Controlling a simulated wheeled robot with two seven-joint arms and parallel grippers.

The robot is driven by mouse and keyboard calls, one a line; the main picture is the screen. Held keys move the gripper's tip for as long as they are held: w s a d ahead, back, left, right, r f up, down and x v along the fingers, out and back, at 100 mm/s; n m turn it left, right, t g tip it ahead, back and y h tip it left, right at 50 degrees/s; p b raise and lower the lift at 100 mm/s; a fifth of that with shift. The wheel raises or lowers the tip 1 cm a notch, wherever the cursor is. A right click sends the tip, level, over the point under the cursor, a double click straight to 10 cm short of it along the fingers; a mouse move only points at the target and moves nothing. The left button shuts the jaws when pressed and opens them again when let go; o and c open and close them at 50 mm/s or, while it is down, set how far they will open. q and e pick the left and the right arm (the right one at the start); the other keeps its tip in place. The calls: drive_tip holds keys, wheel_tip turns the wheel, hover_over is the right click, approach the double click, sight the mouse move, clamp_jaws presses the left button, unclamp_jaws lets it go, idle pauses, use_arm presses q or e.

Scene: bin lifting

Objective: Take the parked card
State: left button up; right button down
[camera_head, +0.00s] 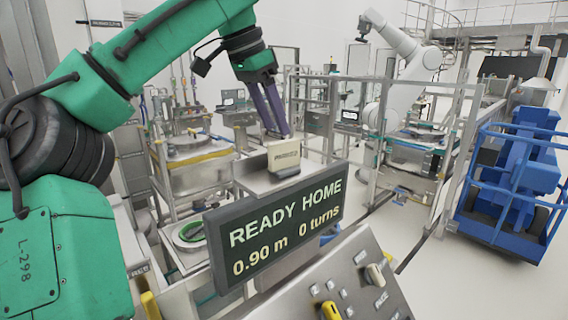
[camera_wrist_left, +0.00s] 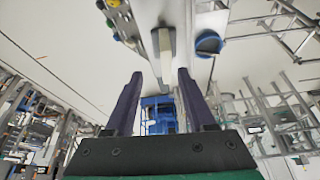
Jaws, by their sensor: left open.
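A cream card (camera_head: 284,154) with small dark lettering stands upright in a holder on a grey metal ledge, behind the dark display. My left gripper (camera_head: 277,134), with two long purple fingers, is open just above the card, its tips close to the card's top edge. In the left wrist view the card (camera_wrist_left: 166,58) shows as a narrow pale strip ahead of the open left gripper (camera_wrist_left: 160,74), roughly centred between the fingers. I cannot tell whether the fingertips touch it. My right gripper is not in view.
The display (camera_head: 275,230) reads "READY HOME 0.90 m 0 turns". A sloped control panel (camera_head: 340,290) with knobs is in front. A metal vessel (camera_head: 195,160) stands behind left, a pale robot arm (camera_head: 405,70) behind a fence, and a blue cart (camera_head: 515,180) at right. Floor between is clear.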

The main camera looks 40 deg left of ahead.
sight(283, 141)
use_arm(q)
drive_tip(key=w+f, duration=0.1)
drive_tip(key=w+a+f, duration=0.1)
drive_tip(key=w+f, duration=0.1)
drive_tip(key=shift+a+f, duration=0.25)
drive_tip(key=shift+a, duration=0.1)
drive_tip(key=x, duration=0.2)
drive_tip(key=shift+w+d+f, duration=0.15)
drive_tip(key=shift+d+f, duration=0.15)
drive_tip(key=shift+f, duration=0.05)
drive_tip(key=shift+d+f, duration=0.15)
drive_tip(key=shift+d, duration=0.15)
drive_tip(key=shift+s+d, duration=0.2)
drive_tip(key=shift+s, duration=0.25)
drive_tip(key=shift+a, duration=0.1)
drive_tip(key=c, duration=0.5)
drive_tip(key=shift+w+a, duration=0.1)
drive_tip(key=shift+w, duration=0.1)
clamp_jaws()
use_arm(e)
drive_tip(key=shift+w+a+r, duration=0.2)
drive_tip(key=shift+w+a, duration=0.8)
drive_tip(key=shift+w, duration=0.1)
